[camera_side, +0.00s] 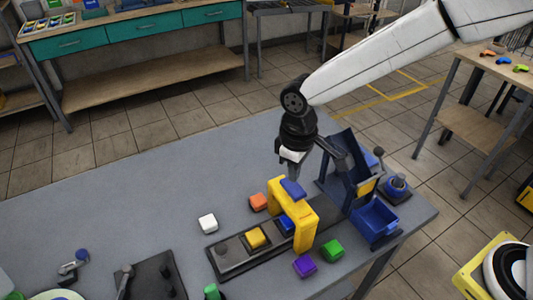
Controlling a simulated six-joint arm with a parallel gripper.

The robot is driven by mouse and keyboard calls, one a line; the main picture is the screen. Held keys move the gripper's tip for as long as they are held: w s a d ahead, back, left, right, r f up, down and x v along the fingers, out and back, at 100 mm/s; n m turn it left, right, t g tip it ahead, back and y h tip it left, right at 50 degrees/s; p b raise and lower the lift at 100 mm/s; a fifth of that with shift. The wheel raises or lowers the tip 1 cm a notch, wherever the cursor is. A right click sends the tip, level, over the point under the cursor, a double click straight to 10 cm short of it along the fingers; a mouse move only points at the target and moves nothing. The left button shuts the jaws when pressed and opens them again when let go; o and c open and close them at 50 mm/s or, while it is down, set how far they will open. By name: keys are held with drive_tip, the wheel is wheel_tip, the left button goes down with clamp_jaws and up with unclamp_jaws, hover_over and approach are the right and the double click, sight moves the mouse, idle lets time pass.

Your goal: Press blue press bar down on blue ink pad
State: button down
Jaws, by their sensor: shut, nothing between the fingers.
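A yellow press frame (302,222) stands over a dark rail on the grey table. The blue press bar (292,188) sits at the top of this frame. A blue block (287,224), which looks like the blue ink pad, shows in the frame's opening and is partly hidden by the yellow side. My gripper (293,174) points down just above the blue press bar, shut and empty. I cannot tell whether its tips touch the bar.
A yellow block (256,237) sits on the dark rail (228,262). White (208,222), orange (258,201), purple (304,265) and green (332,250) blocks lie around it. A blue machine with a blue bin (374,218) stands close on the right.

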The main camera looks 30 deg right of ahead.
sight(294, 186)
drive_tip(key=shift+f, duration=2.2)
idle(0.4)
wheel_tip(294, 186, up, 12)
drive_tip(key=shift+f, duration=0.2)
idle(1.0)
drive_tip(key=s+d+f+m+t, duration=0.1)
drive_tip(key=s+d+f+m, duration=0.1)
drive_tip(key=d, duration=0.4)
drive_tip(key=s+d+f+m, duration=0.2)
drive_tip(key=s+d+f, duration=0.1)
drive_tip(key=s+d, duration=0.2)
drive_tip(key=s+d+f+m+t, duration=0.1)
drive_tip(key=s+d, duration=0.3)
drive_tip(key=d, duration=0.5)
drive_tip(key=shift+f+m+t, duration=0.3)
drive_tip(key=shift+f+m, duration=0.2)
drive_tip(key=shift+f, duration=0.25)
drive_tip(key=shift+w, duration=0.1)
